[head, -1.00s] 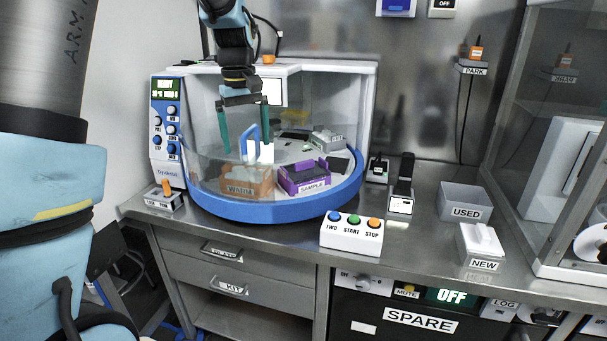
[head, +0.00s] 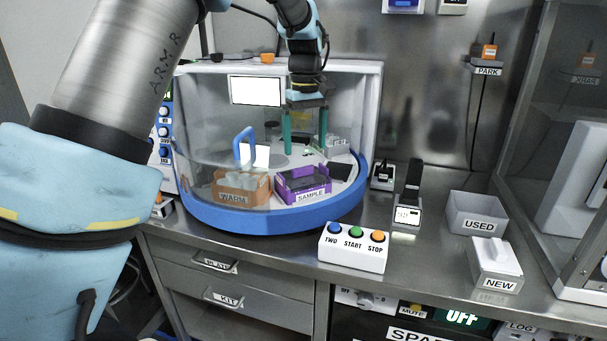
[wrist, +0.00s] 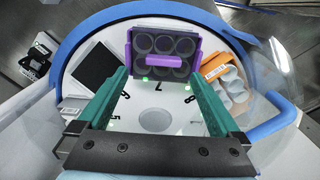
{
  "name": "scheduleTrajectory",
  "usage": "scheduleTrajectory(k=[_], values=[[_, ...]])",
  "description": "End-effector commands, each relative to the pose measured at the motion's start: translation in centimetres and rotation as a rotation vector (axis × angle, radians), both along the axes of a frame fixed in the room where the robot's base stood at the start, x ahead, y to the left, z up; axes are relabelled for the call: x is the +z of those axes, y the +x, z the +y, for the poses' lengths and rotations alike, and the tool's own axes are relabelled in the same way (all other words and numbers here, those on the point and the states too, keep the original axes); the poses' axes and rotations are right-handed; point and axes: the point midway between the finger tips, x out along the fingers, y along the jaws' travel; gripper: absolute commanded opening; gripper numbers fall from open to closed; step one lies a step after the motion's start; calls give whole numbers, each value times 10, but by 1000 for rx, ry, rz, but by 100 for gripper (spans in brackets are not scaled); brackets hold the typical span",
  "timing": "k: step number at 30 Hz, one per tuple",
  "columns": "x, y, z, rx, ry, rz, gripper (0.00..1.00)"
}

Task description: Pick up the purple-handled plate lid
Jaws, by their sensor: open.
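The plate lid with a purple bar handle (wrist: 165,62) lies over a dark plate with several round wells (wrist: 163,43). The plate sits in a purple holder (wrist: 131,55), which in the head view is labelled SAMPLE (head: 309,197) and stands at the front of the round chamber. My gripper (head: 305,150) points down inside the chamber, above and behind the purple holder. In the wrist view its two green fingers (wrist: 158,78) are spread apart with nothing between them. The fingertips are near the handle's side of the plate but apart from it.
An orange holder labelled WARM (head: 236,198) stands beside the purple one, with pale round pieces in it. A clear curved guard with a blue handle (head: 243,147) is at the front left. A blue rim (head: 290,222) rings the chamber. A black square (wrist: 95,65) lies on the other side.

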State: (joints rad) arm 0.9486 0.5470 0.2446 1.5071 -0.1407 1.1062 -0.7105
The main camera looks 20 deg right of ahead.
Motion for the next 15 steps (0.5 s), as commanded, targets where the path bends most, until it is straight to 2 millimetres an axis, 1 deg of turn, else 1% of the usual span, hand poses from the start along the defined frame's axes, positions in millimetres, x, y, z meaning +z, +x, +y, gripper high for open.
scheduleTrajectory(k=[3, 8, 13, 15], values=[[-11, 0, 0, 0, 1, 1, 100], [-21, 0, 2, 1, 1, 2, 100], [-46, 1, 7, 1, 2, 2, 100], [-56, 1, 6, 0, 1, 1, 100]])
